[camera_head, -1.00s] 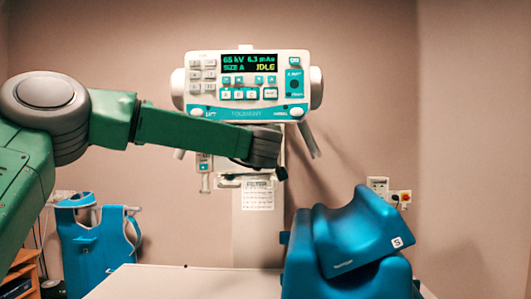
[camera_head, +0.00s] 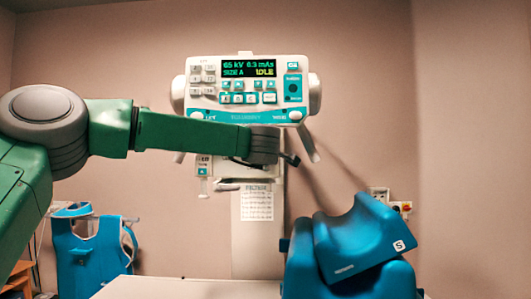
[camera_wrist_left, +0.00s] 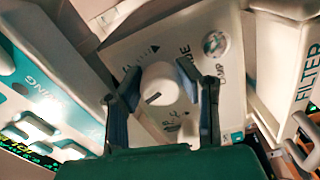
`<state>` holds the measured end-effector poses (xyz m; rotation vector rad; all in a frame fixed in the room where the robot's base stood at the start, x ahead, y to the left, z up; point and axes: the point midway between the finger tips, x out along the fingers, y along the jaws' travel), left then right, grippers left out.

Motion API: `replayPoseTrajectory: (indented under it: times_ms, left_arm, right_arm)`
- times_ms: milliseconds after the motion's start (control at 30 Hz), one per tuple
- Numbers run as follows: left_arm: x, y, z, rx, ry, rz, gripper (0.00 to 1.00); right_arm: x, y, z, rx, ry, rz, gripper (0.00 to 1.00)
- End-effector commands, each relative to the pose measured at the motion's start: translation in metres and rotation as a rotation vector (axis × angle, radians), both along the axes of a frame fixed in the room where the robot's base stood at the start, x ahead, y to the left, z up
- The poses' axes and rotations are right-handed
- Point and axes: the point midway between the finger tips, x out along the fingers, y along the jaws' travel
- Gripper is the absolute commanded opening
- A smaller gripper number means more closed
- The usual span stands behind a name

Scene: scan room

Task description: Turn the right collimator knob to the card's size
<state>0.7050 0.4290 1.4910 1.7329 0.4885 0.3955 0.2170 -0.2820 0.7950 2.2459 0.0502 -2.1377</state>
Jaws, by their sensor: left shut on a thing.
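My left gripper (camera_head: 290,160) reaches in from the left in the head view, just under the console, with its fingers small and dark there. In the left wrist view, the gripper (camera_wrist_left: 158,74) has a finger on each side of a round white knob (camera_wrist_left: 160,86) and is shut on it. A white printed card (camera_head: 257,202) hangs on the column below the arm. My right gripper is not in view.
The white and teal console (camera_head: 212,98) shows "65 kV" and "IDLE". A panel marked FILTER (camera_wrist_left: 305,62) stands close right of the gripper. A blue padded piece with an S tag (camera_head: 360,240) rests at the right. A pale tabletop (camera_head: 185,289) lies below.

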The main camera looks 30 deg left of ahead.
Motion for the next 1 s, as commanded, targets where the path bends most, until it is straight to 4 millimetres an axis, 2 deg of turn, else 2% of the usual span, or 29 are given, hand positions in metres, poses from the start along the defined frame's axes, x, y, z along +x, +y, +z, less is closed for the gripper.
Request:
replayPoseTrajectory:
  times_ms: [367,400,433,467,800,1000]
  left_arm:
    - [0.000,0.001,-0.004,-0.006,0.006,0.002,0.01]
    - [0.001,0.001,-0.005,-0.006,0.006,0.002,0.37]
    - [0.001,0.001,-0.005,-0.006,0.006,0.002,0.47]
    - [0.001,0.001,-0.004,-0.006,0.006,0.002,0.52]
    - [-0.002,-0.001,-0.002,-0.004,0.002,0.000,0.52]
    - [-0.027,-0.017,-0.001,-0.002,0.001,-0.003,0.52]
  right_arm:
    - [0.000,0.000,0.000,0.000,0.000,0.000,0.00]
    - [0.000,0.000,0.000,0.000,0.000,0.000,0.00]
    - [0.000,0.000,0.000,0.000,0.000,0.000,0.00]
    - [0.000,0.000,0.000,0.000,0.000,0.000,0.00]
    - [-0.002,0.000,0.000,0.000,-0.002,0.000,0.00]
    - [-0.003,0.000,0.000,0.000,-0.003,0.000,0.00]
